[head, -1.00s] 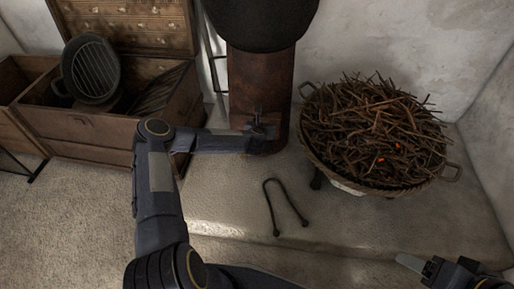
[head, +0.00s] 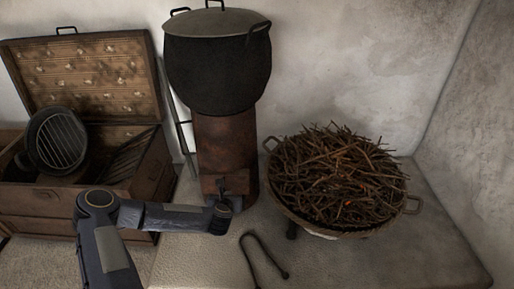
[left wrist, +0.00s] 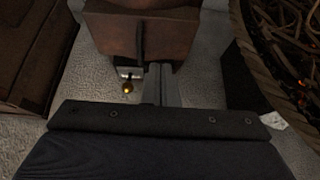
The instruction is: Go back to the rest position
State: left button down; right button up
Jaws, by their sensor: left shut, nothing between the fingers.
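My left gripper (head: 222,188) is at the front of the rusty stove (head: 226,145), low down, with its arm reaching in from the left. It is shut and empty. In the left wrist view its narrow fingers (left wrist: 161,82) point at the stove's box-like front (left wrist: 140,32); whether they touch it I cannot tell. My right gripper is out of view.
A lidded black pot (head: 217,75) tops the stove. A basket of twigs with glowing bits (head: 340,180) stands right. Dark tongs (head: 262,260) lie on the ledge in front. An open wooden chest (head: 60,205) holding a grill pan (head: 60,140) stands left.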

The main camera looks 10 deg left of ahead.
pick_arm(q)
jog(key=s+d+r+m+h, duration=0.3)
jog(key=d+r+m, duration=0.1)
jog(key=r+m, duration=0.55)
jog(key=s+d+r+m+h, duration=0.3)
jog(key=s+r+m, duration=0.1)
jog(key=r+m, duration=0.5)
jog(key=s+a+r+m+g+p, duration=0.1)
jog(key=s+r+m+g, duration=0.25)
jog(key=s+m, duration=0.85)
jog(key=s+r+m+g, duration=0.35)
jog(key=s+m, duration=0.35)
jog(key=s, duration=1.2)
notch_tip(320, 180, up, 29)
jog(key=t+p, duration=0.1)
jog(key=p, duration=2.7)
jog(key=shift+w+a+p, duration=0.2)
jog(key=shift+p, duration=0.1)
jog(key=shift+n, duration=0.25)
